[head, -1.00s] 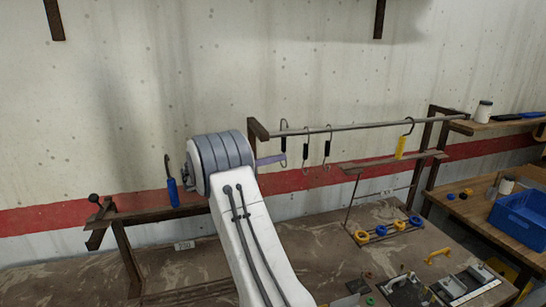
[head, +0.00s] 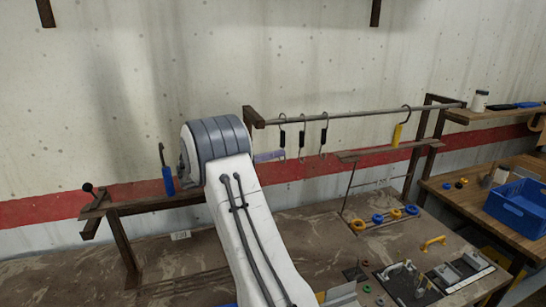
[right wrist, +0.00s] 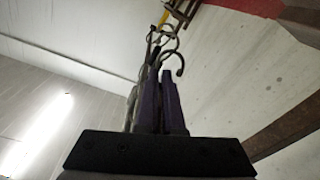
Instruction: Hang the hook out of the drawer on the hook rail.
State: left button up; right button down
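The hook rail (head: 365,115) is a thin metal bar in front of the wall. A black-sleeved S-hook (head: 282,138) is at its left end, its top curl over the bar; I cannot tell whether it bears on it. My right gripper (head: 270,156) shows as a purple finger at this hook's lower part, the rest hidden behind my arm. In the right wrist view the purple fingers (right wrist: 158,95) are close together on the hook, and a curl (right wrist: 179,66) stands out beyond them. Two similar hooks (head: 302,136) and a yellow-sleeved hook (head: 398,134) hang further right. My left gripper is out of view.
A blue-handled tool (head: 168,181) is at the left bracket (head: 130,207). Below the rail is a narrow ledge (head: 385,150) and a rack with blue and yellow rings (head: 378,219). A blue crate (head: 518,206) stands on the right table. The drawer is not identifiable.

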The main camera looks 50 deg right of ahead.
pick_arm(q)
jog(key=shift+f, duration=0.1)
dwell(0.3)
pick_arm(e)
jog(key=c, duration=1)
grip_release()
